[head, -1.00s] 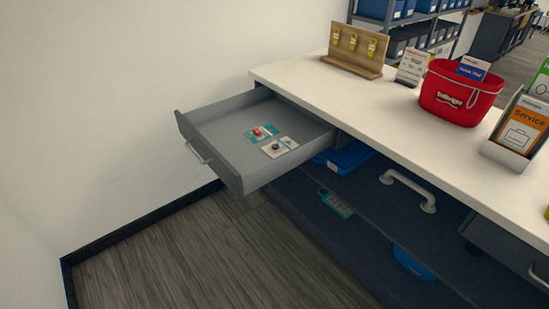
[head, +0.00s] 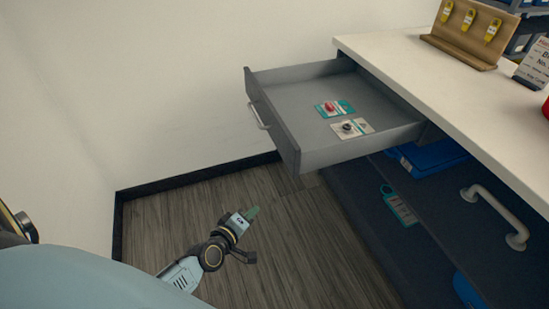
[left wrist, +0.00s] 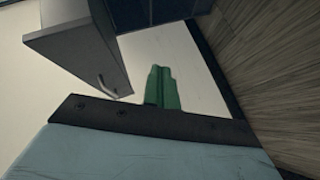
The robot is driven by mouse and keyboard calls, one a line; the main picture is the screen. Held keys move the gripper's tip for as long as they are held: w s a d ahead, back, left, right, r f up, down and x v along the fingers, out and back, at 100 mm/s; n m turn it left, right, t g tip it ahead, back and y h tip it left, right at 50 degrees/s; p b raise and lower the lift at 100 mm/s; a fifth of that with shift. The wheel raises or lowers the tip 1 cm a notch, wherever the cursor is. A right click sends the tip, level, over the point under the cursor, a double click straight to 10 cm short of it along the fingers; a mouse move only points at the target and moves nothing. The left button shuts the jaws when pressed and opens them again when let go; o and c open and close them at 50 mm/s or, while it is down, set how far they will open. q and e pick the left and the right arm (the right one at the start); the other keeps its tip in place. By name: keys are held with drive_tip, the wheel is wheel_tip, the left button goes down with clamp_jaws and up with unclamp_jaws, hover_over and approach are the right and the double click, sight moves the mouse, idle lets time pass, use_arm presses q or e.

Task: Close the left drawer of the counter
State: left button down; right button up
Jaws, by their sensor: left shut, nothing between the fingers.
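The counter (head: 395,50) has a white top and stands at the right in the head view. Its grey left drawer (head: 275,120) is pulled far out, with a metal handle (head: 258,115) on its front. Two small carded items, one red (head: 331,107) and one dark (head: 350,128), lie inside it. My left gripper (head: 252,212) is below and left of the drawer front, apart from it, over the floor. In the left wrist view its green fingertips (left wrist: 163,85) are together and empty, with the drawer (left wrist: 80,45) to their upper left. My right gripper is not in view.
A white wall (head: 160,90) with a dark skirting stands behind and left. Under the counter are a dark shelf, blue bins (head: 435,157) and a pale curved handle (head: 497,213). A wooden key board (head: 463,48) stands on top. The wood floor before the drawer is free.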

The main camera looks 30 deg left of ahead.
use_arm(q)
drive_tip(key=w+a+r+n+t+y+b, duration=0.1)
drive_tip(key=w+a+r+n+t, duration=0.15)
drive_tip(key=r, duration=0.35)
drive_tip(key=w+a+r+n+t+y+b, duration=0.1)
drive_tip(key=w+a+r+n, duration=0.15)
drive_tip(key=r, duration=0.35)
approach(279, 139)
drive_tip(key=a, duration=0.3)
drive_tip(key=shift+n, duration=0.4)
drive_tip(key=shift+w+d+f+b, duration=0.1)
drive_tip(key=shift+w+d, duration=0.25)
drive_tip(key=shift+w, duration=0.65)
drive_tip(key=shift+w+d+f+b, duration=0.1)
drive_tip(key=shift+w+d, duration=0.2)
drive_tip(key=shift+w, duration=0.7)
drive_tip(key=shift+w+d+f+b, duration=0.1)
drive_tip(key=shift+w+d, duration=0.25)
drive_tip(key=shift+w, duration=0.65)
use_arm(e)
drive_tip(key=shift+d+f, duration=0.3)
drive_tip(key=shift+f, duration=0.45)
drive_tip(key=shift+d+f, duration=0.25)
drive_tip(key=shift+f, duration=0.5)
